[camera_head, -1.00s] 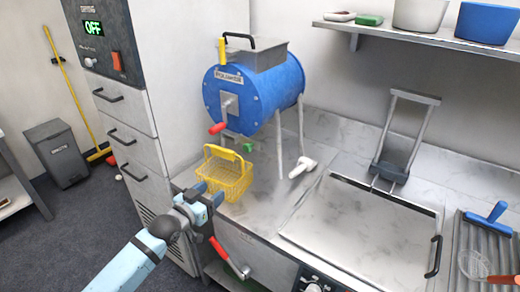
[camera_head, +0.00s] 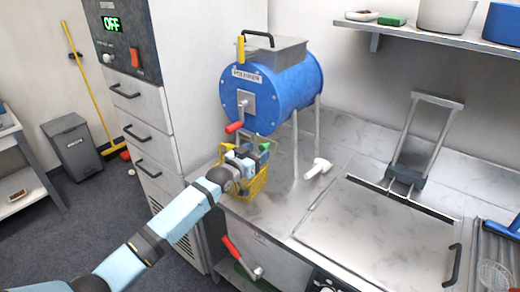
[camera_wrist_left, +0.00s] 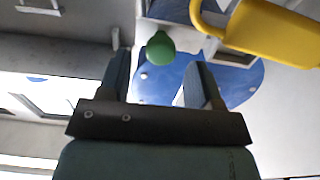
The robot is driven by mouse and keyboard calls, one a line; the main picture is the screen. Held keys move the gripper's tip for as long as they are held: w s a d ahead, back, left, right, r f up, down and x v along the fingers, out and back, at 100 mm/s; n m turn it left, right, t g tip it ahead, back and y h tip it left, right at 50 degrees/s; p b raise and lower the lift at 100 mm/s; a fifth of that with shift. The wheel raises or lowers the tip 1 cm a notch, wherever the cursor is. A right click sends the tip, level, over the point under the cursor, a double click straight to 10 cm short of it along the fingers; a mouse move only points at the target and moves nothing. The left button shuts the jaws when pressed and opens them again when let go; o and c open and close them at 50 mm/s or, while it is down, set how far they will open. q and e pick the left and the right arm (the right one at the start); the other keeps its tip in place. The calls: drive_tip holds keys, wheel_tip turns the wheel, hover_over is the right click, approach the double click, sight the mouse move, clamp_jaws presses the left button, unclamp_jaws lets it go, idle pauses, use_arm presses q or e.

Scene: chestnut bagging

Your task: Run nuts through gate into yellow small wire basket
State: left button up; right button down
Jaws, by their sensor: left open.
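The blue drum machine (camera_head: 285,92) stands on the steel counter, with a red-handled crank (camera_head: 235,127) on its front. A green knob (camera_head: 265,147) sits low under the drum. My left gripper (camera_head: 252,152) is open at that knob. In the left wrist view, the green knob (camera_wrist_left: 160,48) appears between the open fingertips (camera_wrist_left: 157,62); I cannot tell whether they touch it. The yellow wire basket (camera_head: 259,184) stands on the counter below, partly hidden by my gripper. No nuts are visible. My right gripper is out of view.
A white-handled item (camera_head: 319,167) lies on the counter right of the basket. A flat steel lid (camera_head: 375,230) covers the counter further right. A grey drawer cabinet (camera_head: 150,135) rises on the left. A red lever (camera_head: 232,250) sticks out below the counter edge.

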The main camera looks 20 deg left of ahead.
use_arm(q)
drive_tip(key=shift+x, duration=1.05)
clamp_jaws()
drive_tip(key=d+p, duration=0.1)
drive_tip(key=s+d, duration=0.1)
drive_tip(key=d, duration=0.1)
drive_tip(key=s+d+p, duration=0.1)
drive_tip(key=d, duration=0.1)
drive_tip(key=shift+d+f+p, duration=0.1)
drive_tip(key=shift+d+p, duration=0.15)
drive_tip(key=shift+p, duration=0.1)
